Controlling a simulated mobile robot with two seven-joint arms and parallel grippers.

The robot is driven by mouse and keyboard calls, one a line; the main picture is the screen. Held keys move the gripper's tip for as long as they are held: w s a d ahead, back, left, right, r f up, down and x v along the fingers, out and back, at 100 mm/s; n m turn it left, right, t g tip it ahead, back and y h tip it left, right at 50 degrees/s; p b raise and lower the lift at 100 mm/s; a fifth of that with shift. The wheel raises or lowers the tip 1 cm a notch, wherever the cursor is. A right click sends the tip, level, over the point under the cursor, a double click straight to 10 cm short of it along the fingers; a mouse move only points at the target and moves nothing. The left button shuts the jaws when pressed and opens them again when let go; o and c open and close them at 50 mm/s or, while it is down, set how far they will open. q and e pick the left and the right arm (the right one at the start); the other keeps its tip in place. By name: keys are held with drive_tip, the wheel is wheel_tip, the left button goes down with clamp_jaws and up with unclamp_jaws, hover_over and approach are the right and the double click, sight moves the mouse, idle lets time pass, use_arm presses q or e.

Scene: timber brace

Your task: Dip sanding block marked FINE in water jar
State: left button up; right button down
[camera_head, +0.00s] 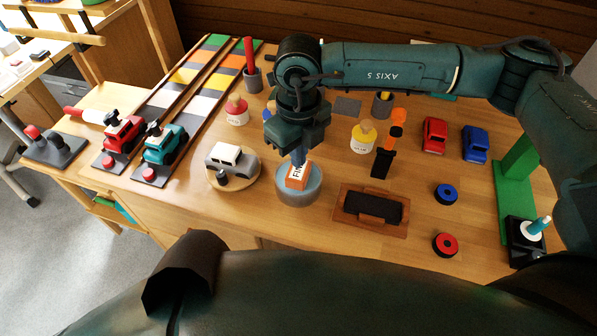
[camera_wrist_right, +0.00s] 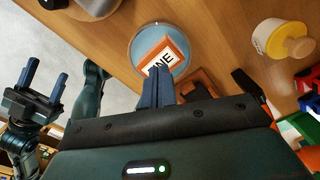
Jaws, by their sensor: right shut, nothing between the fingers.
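The orange sanding block (camera_head: 297,180) with a white label, its lettering partly covered, sits in the round water jar (camera_head: 283,196), its upper part above the rim.
A wooden tray with a dark block (camera_head: 372,207) stands right of the jar. A white toy car (camera_head: 231,161) on a round stand is left of it.

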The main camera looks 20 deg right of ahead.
drive_tip(key=shift+f+b, duration=0.75)
drive_tip(key=shift+f, duration=0.05)
idle(0.4)
idle(0.5)
wheel_tip(320, 180, up, 7)
drive_tip(key=p, duration=0.3)
idle(0.6)
idle(0.4)
